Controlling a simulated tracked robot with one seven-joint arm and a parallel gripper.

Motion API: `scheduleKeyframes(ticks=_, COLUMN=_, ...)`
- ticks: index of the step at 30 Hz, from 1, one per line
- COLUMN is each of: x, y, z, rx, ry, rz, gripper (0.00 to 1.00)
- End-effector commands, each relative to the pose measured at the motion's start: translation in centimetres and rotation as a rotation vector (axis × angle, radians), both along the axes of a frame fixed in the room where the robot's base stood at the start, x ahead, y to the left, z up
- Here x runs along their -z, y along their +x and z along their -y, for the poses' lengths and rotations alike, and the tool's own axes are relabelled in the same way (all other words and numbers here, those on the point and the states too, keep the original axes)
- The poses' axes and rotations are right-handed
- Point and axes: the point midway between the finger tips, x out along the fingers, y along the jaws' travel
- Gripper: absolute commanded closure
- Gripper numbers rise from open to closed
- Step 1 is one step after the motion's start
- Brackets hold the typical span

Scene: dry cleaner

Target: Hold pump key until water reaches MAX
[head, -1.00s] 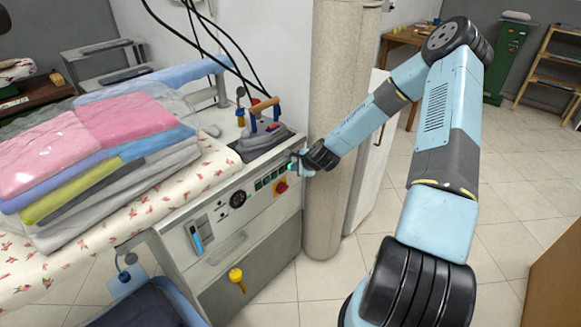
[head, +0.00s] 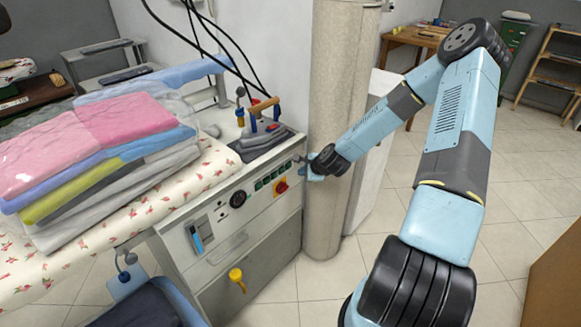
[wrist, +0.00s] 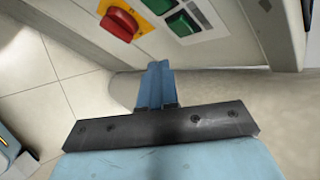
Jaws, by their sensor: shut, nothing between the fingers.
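The control panel (head: 225,232) on the front of the pressing unit carries a row of green keys (head: 270,178). Two of them show in the wrist view, the nearer one (wrist: 184,22) just beyond my fingertips. I cannot tell which key is the pump key. A narrow water window (head: 196,238) shows blue at the panel's left; its level and MAX mark are too small to read. My gripper (wrist: 157,66) is shut and empty, a little off the panel's right end and not visibly touching a key. It also shows in the head view (head: 302,160).
A red knob on a yellow plate (head: 281,187) sits below the keys. An iron (head: 265,137) stands on top of the unit. A beige column (head: 326,225) rises close behind my gripper. Folded clothes (head: 95,160) fill the board at left. A yellow valve (head: 237,279) sticks out low.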

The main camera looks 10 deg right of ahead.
Motion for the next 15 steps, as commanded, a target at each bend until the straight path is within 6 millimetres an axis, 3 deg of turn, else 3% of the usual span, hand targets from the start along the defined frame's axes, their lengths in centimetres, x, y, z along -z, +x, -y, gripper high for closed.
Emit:
scheduleKeyframes(ticks=7, x=0.0, y=-1.6, z=1.2, rx=0.001, ry=0.000, rz=0.000, gripper=1.00)
scheduleKeyframes(ticks=15, x=0.0, y=-2.0, z=1.5, rx=0.001, ry=-0.001, rz=0.001, gripper=1.00)
